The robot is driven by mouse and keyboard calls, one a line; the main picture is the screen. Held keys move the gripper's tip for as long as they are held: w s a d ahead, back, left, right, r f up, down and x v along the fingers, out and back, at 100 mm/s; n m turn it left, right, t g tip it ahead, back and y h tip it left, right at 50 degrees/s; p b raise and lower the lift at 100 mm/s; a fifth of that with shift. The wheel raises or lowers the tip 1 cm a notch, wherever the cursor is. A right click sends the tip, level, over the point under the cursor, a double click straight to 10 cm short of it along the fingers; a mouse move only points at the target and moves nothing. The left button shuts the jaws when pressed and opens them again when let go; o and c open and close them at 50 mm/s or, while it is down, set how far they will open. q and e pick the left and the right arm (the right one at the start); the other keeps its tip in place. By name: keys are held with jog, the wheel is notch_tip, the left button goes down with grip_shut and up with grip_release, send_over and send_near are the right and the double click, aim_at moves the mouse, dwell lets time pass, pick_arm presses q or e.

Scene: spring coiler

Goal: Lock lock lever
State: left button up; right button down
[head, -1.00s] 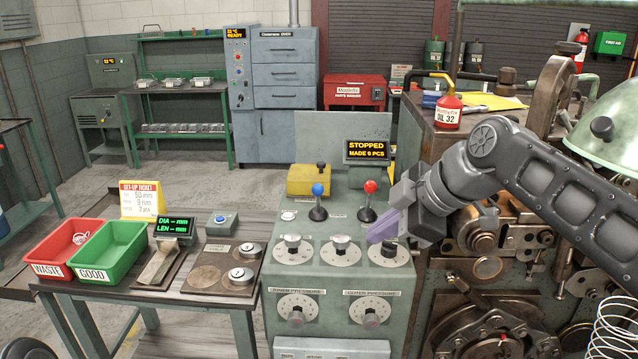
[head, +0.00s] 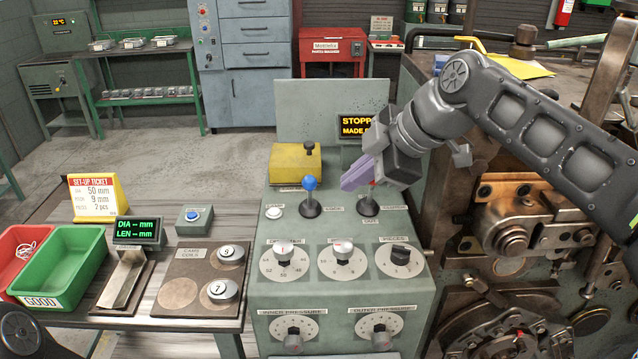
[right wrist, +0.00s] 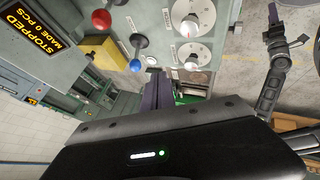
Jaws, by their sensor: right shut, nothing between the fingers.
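Two small levers stand on the green control panel (head: 330,300): one with a blue knob (head: 310,183) and one whose red knob is mostly hidden behind my right gripper in the head view. The right wrist view shows the red knob (right wrist: 101,20), the blue knob (right wrist: 136,65) and the purple fingers. Part of my left arm shows there; its jaws are unclear.
Dials fill the panel front, with a yellow box (head: 296,165) and a display (head: 355,127) behind the levers. A side table holds a green bin (head: 62,265), a red bin and a cam board (head: 190,265). The coiler machine (head: 510,235) stands close on the right.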

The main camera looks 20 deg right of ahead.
jog(key=p, duration=0.2)
send_near(310, 192)
jog(key=s+a+f, duration=0.3)
jog(key=a+f, duration=0.1)
jog(key=shift+w+d+r+p, duration=0.1)
jog(key=shift+w+d+p, duration=0.2)
jog(key=shift+w, duration=0.6)
jog(key=shift+w+d+r+p, duration=0.15)
jog(key=shift+w+p, duration=0.25)
jog(key=shift+w, duration=0.5)
jog(key=shift+r, duration=0.1)
